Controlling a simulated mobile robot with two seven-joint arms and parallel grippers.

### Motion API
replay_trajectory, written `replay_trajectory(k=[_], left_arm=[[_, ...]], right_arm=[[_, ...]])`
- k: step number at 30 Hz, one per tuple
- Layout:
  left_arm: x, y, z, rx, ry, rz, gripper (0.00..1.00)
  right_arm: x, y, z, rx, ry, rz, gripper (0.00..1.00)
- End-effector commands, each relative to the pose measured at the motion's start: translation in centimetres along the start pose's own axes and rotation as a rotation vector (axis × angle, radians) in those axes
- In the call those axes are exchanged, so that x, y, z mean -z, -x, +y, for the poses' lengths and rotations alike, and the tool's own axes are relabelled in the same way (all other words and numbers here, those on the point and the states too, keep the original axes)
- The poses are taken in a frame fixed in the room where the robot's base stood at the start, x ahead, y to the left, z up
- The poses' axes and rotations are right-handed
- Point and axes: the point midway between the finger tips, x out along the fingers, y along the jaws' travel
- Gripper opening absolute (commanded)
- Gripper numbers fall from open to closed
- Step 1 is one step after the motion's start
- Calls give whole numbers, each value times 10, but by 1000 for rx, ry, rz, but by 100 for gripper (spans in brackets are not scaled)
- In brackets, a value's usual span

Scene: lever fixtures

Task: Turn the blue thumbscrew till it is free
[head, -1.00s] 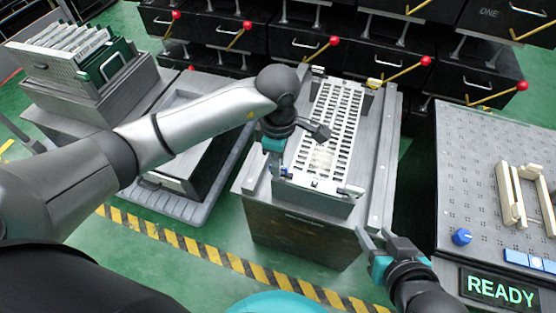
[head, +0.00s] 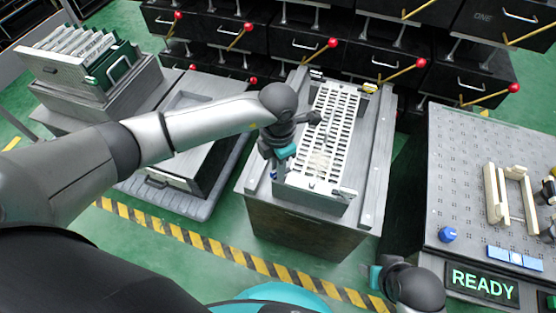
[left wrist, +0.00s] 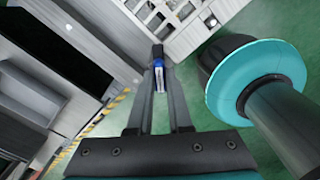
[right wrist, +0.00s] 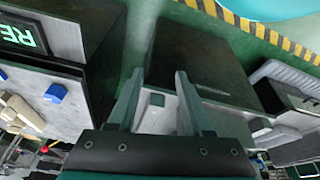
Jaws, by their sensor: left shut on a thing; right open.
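The blue thumbscrew (head: 274,175) is at the near left corner of the white slotted rack (head: 325,150). My left gripper (head: 275,168) is shut on it, pointing down, and partly hides it. In the left wrist view the blue head (left wrist: 158,64) shows between the two fingertips. My right gripper (right wrist: 160,78) is open and empty in the right wrist view.
The rack sits on a grey metal stand (head: 295,222). At right a perforated bench holds a blue knob (head: 448,234), cream brackets (head: 510,195) and a READY display (head: 483,283). Black drawers with red-tipped levers (head: 332,43) stand behind. A striped floor line runs in front.

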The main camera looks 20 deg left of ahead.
Motion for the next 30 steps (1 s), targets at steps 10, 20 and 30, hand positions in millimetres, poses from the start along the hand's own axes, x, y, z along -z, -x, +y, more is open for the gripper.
replay_trajectory(k=[10,20,30], left_arm=[[1,2,0,0,325,3,0],[0,2,0,-1,557,0,0],[0,0,0,0,676,0,0]], right_arm=[[-37,-38,-2,4,4,-81,50],[-67,-67,4,-4,11,-107,50],[-83,-81,10,-13,15,-108,50]])
